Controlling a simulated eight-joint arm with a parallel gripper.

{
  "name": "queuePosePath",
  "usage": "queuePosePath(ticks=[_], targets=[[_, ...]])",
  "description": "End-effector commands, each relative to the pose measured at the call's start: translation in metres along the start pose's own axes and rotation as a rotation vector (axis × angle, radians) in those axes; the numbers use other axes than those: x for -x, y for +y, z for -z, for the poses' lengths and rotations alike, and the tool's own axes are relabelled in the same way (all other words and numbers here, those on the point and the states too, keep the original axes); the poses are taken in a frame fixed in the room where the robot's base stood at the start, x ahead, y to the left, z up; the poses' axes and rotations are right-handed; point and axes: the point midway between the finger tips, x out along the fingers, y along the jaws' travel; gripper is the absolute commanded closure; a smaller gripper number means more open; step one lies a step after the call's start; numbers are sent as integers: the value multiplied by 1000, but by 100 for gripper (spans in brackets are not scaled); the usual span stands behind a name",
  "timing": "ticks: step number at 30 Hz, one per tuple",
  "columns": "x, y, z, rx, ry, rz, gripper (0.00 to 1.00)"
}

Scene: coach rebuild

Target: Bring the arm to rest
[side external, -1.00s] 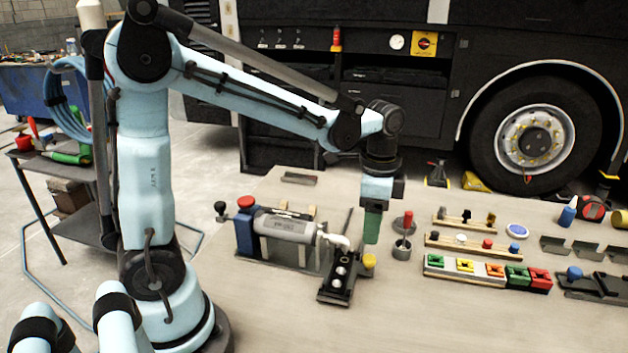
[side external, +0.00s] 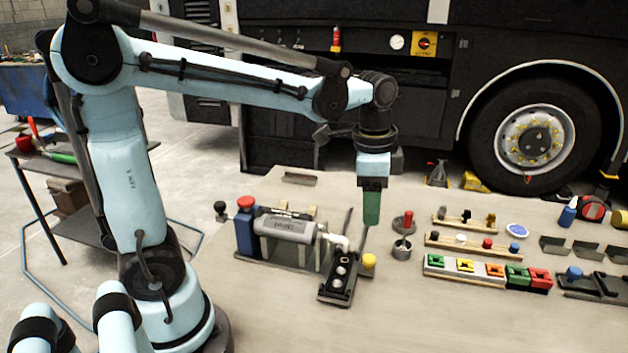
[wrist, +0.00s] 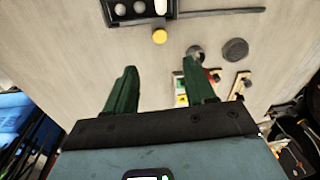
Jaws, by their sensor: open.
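My gripper (side external: 371,208) hangs from the arm above the worktable (side external: 440,320), with its green fingers pointing down. In the wrist view the two green fingers (wrist: 160,90) stand wide apart with nothing between them. In the side view the fingers overlap, so the gap does not show there. The gripper is above and behind a small yellow knob (side external: 369,261), which also shows in the wrist view (wrist: 159,36). A black tray with round pieces (side external: 338,284) lies just left of the knob.
A grey cylinder assembly (side external: 285,229) stands left of the gripper. A metal cup (side external: 401,249), racks of small parts and a row of coloured blocks (side external: 466,266) stand to the right. The dark coach (side external: 420,130) is behind. The table's front is clear.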

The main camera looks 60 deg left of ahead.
Motion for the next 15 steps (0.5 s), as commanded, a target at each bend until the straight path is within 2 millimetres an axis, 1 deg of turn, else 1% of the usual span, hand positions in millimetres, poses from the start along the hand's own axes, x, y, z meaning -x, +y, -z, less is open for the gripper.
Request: queuePosePath(ticks=[1, 7, 15], targets=[[2, 5, -5, 43, 27, 22, 45], [3, 23, -24, 272, 184, 117, 45], [-6, 43, -43, 552, 414, 182, 45]])
